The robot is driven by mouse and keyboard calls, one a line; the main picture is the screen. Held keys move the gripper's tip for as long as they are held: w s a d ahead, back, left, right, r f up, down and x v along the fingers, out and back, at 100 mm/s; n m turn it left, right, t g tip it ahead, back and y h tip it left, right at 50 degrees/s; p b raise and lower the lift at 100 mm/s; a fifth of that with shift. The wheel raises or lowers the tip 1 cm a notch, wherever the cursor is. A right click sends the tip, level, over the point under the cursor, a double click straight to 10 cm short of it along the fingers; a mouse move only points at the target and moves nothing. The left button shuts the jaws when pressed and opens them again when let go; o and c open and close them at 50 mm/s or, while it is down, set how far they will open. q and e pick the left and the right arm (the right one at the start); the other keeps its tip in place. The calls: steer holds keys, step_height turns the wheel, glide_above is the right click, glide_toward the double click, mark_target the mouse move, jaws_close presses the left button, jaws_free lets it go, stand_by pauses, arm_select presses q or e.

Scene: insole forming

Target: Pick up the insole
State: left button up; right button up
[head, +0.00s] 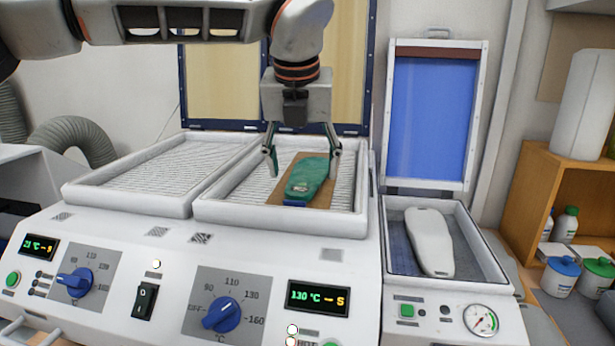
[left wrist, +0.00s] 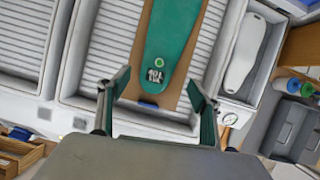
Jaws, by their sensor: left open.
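The green insole (head: 307,177) lies on a brown sheet (head: 320,195) in the right heating tray of the white machine. In the left wrist view the insole (left wrist: 170,45) shows a pale label and a ring mark near its close end, with a small blue piece (left wrist: 148,105) at that end. My left gripper (head: 303,165) is open above the tray, its two fingers on either side of the insole and apart from it. In the left wrist view the open fingers (left wrist: 158,100) flank the close end of the insole. My right gripper is in neither view.
The left heating tray (head: 95,190) is empty. At the right, a press with its blue lid (head: 430,125) raised holds a white foot form (head: 430,242). The raised lid (head: 225,80) of the heater stands behind the trays. A wooden shelf (head: 540,170) with bottles stands far right.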

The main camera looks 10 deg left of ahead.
mark_target(302, 185)
arm_select(q)
steer(key=x, duration=0.3)
steer(key=shift+w+a+f, duration=0.2)
steer(key=shift+w+a, duration=0.05)
steer(key=shift+w+f, duration=0.1)
steer(key=shift+f, duration=0.1)
steer(key=c, duration=1)
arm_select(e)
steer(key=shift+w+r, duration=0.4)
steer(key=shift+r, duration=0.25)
arm_select(q)
steer(key=shift+r, duration=0.1)
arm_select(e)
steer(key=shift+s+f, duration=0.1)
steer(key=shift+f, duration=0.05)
